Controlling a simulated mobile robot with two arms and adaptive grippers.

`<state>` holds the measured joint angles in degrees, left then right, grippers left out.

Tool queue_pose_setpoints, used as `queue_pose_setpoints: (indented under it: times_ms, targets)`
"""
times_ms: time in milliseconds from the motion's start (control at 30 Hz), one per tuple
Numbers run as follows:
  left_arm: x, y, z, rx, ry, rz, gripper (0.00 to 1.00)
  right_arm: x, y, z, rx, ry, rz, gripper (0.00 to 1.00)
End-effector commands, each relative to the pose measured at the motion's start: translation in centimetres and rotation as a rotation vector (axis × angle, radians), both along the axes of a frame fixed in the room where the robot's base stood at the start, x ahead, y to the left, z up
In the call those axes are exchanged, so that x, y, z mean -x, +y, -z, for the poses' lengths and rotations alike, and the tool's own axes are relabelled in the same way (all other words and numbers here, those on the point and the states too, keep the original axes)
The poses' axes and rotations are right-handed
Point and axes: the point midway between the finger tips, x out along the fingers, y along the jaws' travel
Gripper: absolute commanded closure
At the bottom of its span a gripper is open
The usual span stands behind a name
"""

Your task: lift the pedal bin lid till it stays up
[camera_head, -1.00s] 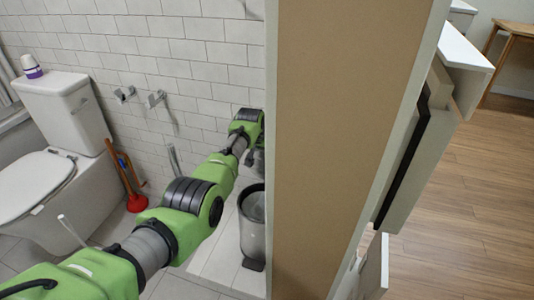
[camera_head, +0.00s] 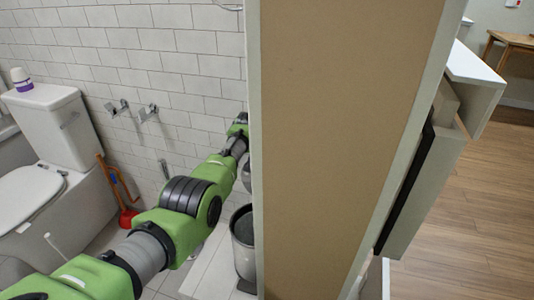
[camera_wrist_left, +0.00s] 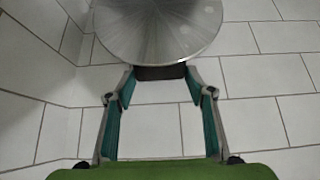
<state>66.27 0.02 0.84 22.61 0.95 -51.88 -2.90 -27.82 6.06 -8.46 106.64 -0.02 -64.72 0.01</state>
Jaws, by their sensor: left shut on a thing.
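My left gripper (camera_wrist_left: 159,73) is shut on that tab, one finger on each side. In the head view a grey piece that looks like the lid (camera_head: 246,176) shows above the bin, raised from it and cut off by the panel. My left fingers are mostly hidden there. My right gripper is not in view.
A tall brown panel (camera_head: 345,140) stands close to the right of my left arm and the bin. A tiled wall (camera_head: 150,50) is behind. A toilet (camera_head: 60,150) and a red plunger (camera_head: 128,219) are at the left. Wood floor lies open at the right.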

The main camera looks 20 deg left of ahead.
Motion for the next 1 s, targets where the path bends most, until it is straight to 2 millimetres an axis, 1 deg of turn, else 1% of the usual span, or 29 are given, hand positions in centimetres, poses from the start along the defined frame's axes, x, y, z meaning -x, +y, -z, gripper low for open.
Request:
queue_pose_setpoints:
  times_ms: [33,233,267,300,333,767,1000]
  targets:
    - [0.3,-0.1,0.6,0.001,0.01,0.001,0.89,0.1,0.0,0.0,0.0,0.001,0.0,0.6]
    - [0.3,-0.1,0.7,0.002,0.012,0.0,0.89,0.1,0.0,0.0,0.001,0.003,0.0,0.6]
    - [0.3,-0.1,0.7,0.002,0.012,0.0,0.48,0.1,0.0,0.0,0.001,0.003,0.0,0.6]
    - [0.4,-0.1,0.8,0.002,0.013,0.0,0.38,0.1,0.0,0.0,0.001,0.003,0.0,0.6]
    - [0.3,-0.1,0.8,0.002,0.013,0.0,0.31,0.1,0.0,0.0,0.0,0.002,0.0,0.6]
    - [0.2,0.0,0.2,0.001,0.005,0.001,0.31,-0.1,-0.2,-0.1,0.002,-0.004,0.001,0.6]
    - [0.8,0.0,-0.9,0.0,0.003,0.0,0.31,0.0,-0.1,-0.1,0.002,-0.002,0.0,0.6]
